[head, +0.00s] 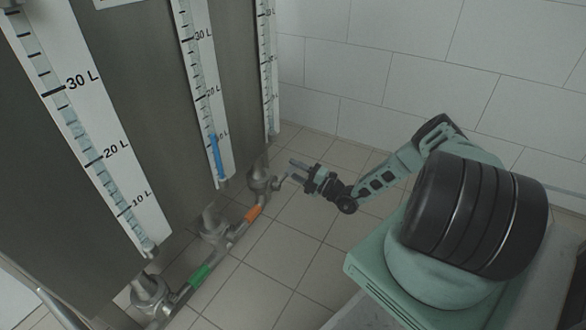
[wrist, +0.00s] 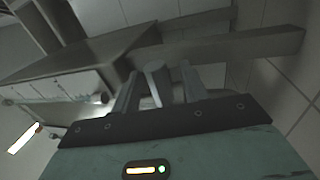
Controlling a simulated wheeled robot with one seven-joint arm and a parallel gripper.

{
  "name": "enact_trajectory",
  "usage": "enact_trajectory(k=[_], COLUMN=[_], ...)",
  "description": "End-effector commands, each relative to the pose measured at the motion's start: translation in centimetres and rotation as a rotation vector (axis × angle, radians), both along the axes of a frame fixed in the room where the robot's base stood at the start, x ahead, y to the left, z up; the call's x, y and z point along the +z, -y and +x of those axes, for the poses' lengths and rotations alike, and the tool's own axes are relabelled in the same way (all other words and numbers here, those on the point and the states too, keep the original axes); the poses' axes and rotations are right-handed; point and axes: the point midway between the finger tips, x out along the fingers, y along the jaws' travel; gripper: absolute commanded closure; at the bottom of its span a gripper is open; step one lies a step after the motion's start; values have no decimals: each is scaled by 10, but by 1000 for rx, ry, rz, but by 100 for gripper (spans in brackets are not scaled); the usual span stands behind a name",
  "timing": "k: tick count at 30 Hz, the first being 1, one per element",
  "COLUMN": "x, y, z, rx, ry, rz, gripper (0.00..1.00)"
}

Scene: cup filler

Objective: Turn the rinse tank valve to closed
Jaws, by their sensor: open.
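Three grey valves sit low on the tank fronts in the head view. The right-hand valve (head: 262,181) is the one nearest my gripper (head: 293,171). The middle valve (head: 212,226) has an orange grip (head: 254,213), and the near valve (head: 149,291) has a green grip (head: 200,274). No label tells which is the rinse tank's. My gripper is open. In the wrist view a grey round post (wrist: 158,82) shows between my two fingers (wrist: 158,92). I cannot tell whether they touch it. A long grey bar (wrist: 250,44) lies just beyond.
Tall grey tanks (head: 110,90) with litre gauges fill the left. A short blue column (head: 216,157) shows in the middle gauge (head: 203,95). The tiled floor (head: 290,250) is open in front of the valves. A white tiled wall (head: 350,60) stands behind.

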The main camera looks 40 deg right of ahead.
Motion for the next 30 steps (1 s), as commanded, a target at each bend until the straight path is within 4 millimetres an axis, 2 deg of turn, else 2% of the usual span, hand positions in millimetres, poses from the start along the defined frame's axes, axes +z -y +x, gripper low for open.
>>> enact_trajectory(k=[18,24,30], x=[-24,-30,-32], y=[45,52,54], z=[-124,-146,-151], rx=[-4,-3,-2], ry=[-3,-2,-1], rz=[1,2,2], gripper=[56,56,56])
